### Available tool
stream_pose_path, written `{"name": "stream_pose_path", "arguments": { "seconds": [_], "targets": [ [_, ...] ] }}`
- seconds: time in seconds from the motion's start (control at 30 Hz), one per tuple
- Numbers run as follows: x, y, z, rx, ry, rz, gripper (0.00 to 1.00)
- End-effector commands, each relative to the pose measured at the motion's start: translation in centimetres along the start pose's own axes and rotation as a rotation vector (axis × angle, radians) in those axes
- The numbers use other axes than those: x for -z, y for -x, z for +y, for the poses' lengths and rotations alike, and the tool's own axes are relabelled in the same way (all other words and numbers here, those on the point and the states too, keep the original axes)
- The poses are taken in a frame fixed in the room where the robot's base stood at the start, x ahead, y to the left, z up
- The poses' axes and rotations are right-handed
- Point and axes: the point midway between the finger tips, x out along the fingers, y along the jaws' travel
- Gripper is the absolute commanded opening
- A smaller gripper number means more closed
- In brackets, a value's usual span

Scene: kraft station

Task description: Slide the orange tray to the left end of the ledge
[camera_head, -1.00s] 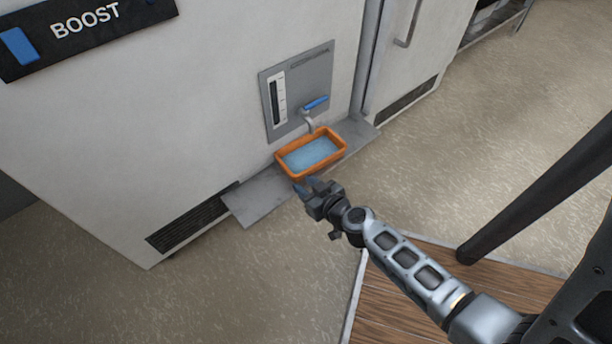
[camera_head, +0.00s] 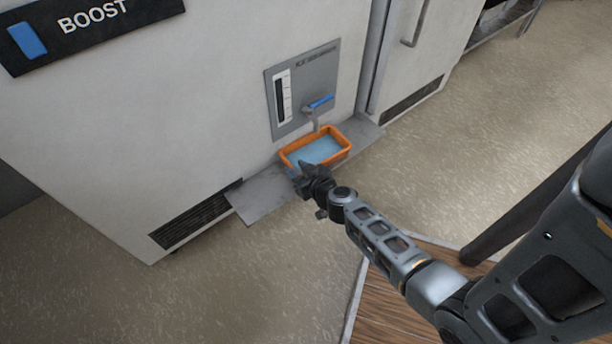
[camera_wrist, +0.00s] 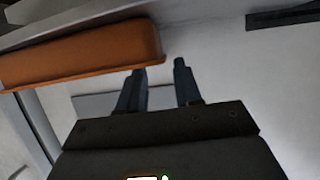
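The orange tray (camera_head: 345,157) sits on the grey ledge (camera_head: 262,194) under the tap, right of the ledge's middle, with bluish contents inside. My gripper (camera_head: 303,169) is at the tray's front left corner and hides part of it. In the wrist view the tray's orange side (camera_wrist: 80,52) fills the upper left. My gripper's two fingers (camera_wrist: 160,68) stand apart with nothing seen between them. The left fingertip is close to the tray's edge; I cannot tell whether it touches.
A grey panel with a blue-handled tap (camera_head: 318,103) is on the white cabinet (camera_head: 190,90) above the tray. The left part of the ledge is bare. A dark vent (camera_head: 196,215) is below left. A wooden surface (camera_head: 400,290) lies beneath my arm.

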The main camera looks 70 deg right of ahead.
Motion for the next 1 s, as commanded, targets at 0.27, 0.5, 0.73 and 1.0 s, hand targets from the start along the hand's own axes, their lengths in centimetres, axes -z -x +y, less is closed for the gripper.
{"name": "stream_pose_path", "arguments": {
  "seconds": [0.27,0.5,0.73,1.0],
  "targets": [
    [-0.1,-4.3,0.0,0.000,-0.001,0.001,0.34],
    [-0.1,-5.6,0.0,0.000,0.000,-0.001,0.34],
    [0.0,-5.7,0.0,0.000,0.000,0.000,0.34],
    [0.0,-5.7,0.0,0.000,0.000,0.000,0.14]
  ]
}}
